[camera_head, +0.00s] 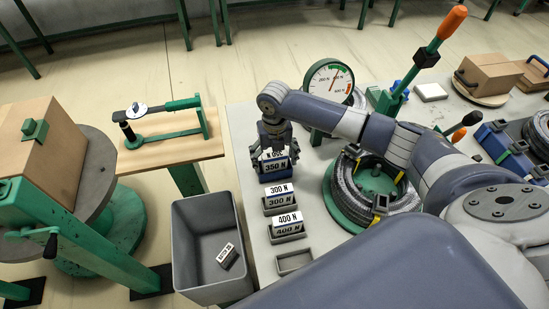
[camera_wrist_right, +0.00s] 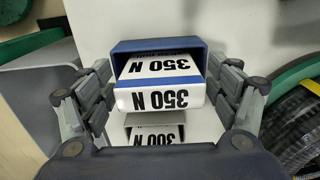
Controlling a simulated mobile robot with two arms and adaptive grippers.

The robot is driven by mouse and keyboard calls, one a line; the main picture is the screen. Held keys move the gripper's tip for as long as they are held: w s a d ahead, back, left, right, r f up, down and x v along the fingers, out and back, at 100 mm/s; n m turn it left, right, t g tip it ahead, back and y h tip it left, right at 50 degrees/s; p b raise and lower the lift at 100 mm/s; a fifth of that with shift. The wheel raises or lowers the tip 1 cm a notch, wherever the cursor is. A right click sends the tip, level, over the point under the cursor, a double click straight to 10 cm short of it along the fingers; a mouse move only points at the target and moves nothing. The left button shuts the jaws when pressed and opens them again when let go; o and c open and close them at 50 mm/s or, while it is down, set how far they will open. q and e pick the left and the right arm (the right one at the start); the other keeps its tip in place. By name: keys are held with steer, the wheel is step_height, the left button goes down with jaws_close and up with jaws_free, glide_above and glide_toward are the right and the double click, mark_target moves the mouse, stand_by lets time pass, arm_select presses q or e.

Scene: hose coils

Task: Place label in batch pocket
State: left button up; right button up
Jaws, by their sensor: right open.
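A white label block marked 350 N with a blue stripe (camera_wrist_right: 160,98) sits in a blue pocket (camera_wrist_right: 160,46), with its front part sticking out. In the head view the blue pocket (camera_head: 272,177) is at the back of a row of label holders, and the label (camera_head: 277,167) shows at its top. My right gripper (camera_head: 273,138) is over this label. In the wrist view its fingers (camera_wrist_right: 166,70) stand open on both sides of the label, with gaps between. My left gripper is not in view.
In front are grey holders with a 300 N label (camera_head: 278,196) and a 400 N label (camera_head: 287,223), then an empty holder (camera_head: 294,262). A grey bin (camera_head: 183,235) left of the table holds a loose label (camera_head: 227,256). A hose coil (camera_head: 346,184) and a dial gauge (camera_head: 328,80) stand right.

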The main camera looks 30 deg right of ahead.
step_height(320, 180, up, 11)
steer(key=shift+b, duration=0.85)
steer(key=shift+r, duration=0.65)
